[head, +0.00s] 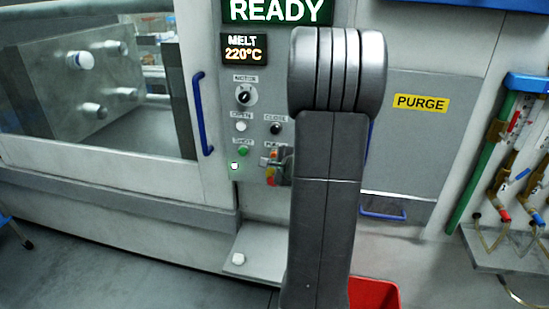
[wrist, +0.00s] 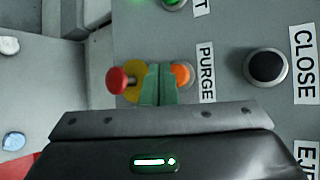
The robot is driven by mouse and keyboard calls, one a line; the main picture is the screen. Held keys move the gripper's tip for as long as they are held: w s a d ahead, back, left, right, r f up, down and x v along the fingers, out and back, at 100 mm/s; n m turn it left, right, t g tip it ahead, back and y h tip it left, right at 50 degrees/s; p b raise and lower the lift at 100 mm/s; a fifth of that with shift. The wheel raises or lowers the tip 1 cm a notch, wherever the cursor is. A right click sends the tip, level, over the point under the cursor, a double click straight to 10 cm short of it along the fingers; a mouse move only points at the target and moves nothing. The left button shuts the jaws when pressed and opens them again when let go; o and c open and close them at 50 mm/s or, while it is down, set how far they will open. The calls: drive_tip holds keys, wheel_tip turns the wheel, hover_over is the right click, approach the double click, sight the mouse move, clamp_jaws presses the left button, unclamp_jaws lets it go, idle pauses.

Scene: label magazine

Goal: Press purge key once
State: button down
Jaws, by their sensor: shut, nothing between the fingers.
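The purge key is an orange round button (wrist: 182,74) beside the PURGE label (wrist: 207,75) on the grey control panel. It also shows in the head view (head: 274,153), small and partly covered. My gripper (wrist: 158,84) has its green fingertips shut together and empty, right beside the orange key and overlapping its edge in the wrist view. I cannot tell whether they touch it. In the head view, my gripper (head: 286,161) is at the panel, largely hidden behind my arm. The display above reads READY (head: 277,10).
A red mushroom knob (wrist: 121,81) on a yellow base sits close to the fingers. A black CLOSE button (wrist: 266,66) and a green button (head: 243,152) are nearby. A blue door handle (head: 202,113) stands left, and a red bin (head: 374,294) is below.

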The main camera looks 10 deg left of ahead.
drive_tip(key=shift+w, duration=0.1)
idle(0.3)
drive_tip(key=shift+w, duration=0.35)
drive_tip(key=shift+w, duration=0.4)
idle(0.6)
drive_tip(key=shift+s+b, duration=0.15)
drive_tip(key=shift+b, duration=0.15)
drive_tip(key=shift+s+b, duration=0.45)
drive_tip(key=shift+s, duration=0.25)
drive_tip(key=s+b, duration=0.2)
drive_tip(key=s, duration=0.3)
drive_tip(key=shift+a, duration=0.1)
